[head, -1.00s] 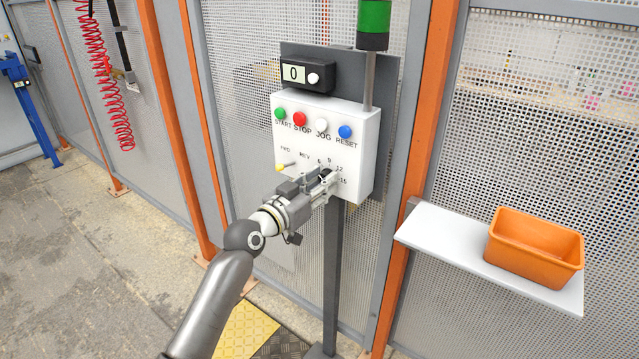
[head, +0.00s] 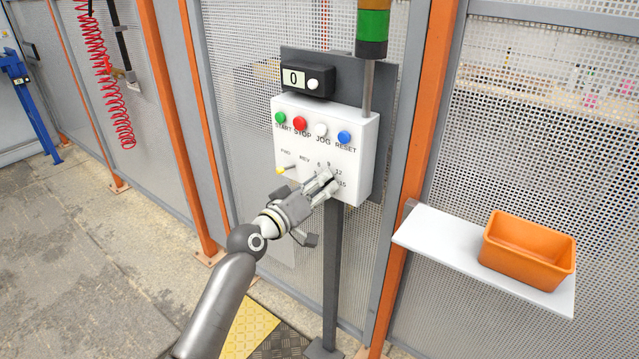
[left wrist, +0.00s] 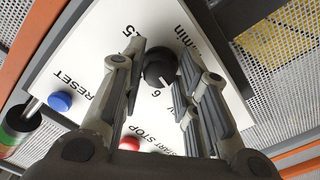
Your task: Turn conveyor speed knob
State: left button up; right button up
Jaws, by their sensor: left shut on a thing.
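The black speed knob (left wrist: 159,70) sits on the white control box (head: 362,125), inside a scale with marks such as 6, 9, 12 and 15. In the left wrist view the knob lies between the two fingers, with a white pointer line toward the 6. My left gripper (head: 325,185) is shut on the knob at the lower right of the box. In the head view its fingers hide most of the knob. The small display (head: 294,76) above the box reads 0. My right gripper is not in view.
Green, red, white and blue buttons (head: 344,138) line the box above the knob. A yellow-tipped selector lever (head: 281,170) is at its left. A stack light (head: 373,30) rises behind. A white shelf (head: 425,228) with an orange bin (head: 527,250) stands at the right.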

pick_arm(q)
jog(key=shift+n, duration=0.5)
jog(key=o, duration=1)
jog(key=shift+o, duration=0.2)
jog(key=v, duration=1.2)
